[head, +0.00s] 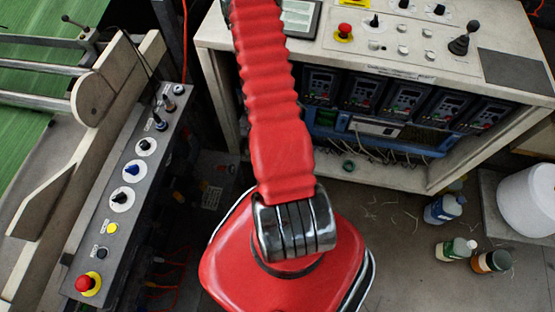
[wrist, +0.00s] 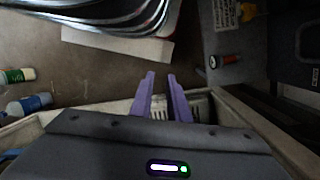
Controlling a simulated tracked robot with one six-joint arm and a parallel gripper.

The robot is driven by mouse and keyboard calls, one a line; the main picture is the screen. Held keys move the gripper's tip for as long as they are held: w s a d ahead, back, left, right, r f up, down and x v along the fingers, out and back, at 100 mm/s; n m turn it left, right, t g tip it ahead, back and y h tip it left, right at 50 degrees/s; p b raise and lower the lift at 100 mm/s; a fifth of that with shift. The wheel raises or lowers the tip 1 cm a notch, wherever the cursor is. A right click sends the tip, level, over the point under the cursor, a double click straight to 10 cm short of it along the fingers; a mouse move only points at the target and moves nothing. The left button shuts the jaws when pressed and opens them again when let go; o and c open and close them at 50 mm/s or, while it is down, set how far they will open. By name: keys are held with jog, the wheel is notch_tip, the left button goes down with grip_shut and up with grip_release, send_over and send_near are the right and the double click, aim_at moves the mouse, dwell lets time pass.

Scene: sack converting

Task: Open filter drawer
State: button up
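I cannot pick out a filter drawer for certain in either view. In the head view, an open-fronted cream cabinet (head: 400,180) holds a row of dark drive units (head: 361,92) with a blue unit (head: 376,128) and wires below them. My gripper (wrist: 160,76) shows in the wrist view as two purple fingers, standing apart with nothing seen between the tips. A pale slotted part shows between and beside the finger bases; I cannot tell whether they touch it.
A white bucket (head: 528,200) is at far right. A button console (head: 130,175) lines the left. Some floor before the cabinet is clear.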

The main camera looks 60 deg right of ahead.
jog(key=s+d+f+m+h, duration=0.15)
jog(key=f+m, duration=0.25)
jog(key=f, duration=0.4)
jog(key=s+d+f+m+y, duration=0.1)
jog(key=s+d+f+m, duration=0.15)
jog(key=f, duration=0.45)
jog(key=w+d+f+m+t+h, duration=0.2)
jog(key=w+d+f+m+h, duration=0.1)
jog(key=d+m, duration=0.3)
jog(key=shift+w+m, duration=0.25)
jog(key=shift+m, duration=0.5)
jog(key=shift+h, duration=0.25)
notch_tip(320, 180, down, 14)
jog(key=w+d, duration=0.1)
jog(key=d, duration=0.1)
jog(key=shift+d+r, duration=0.15)
jog(key=shift+r, duration=0.1)
jog(key=shift+c, duration=0.2)
grip_shut()
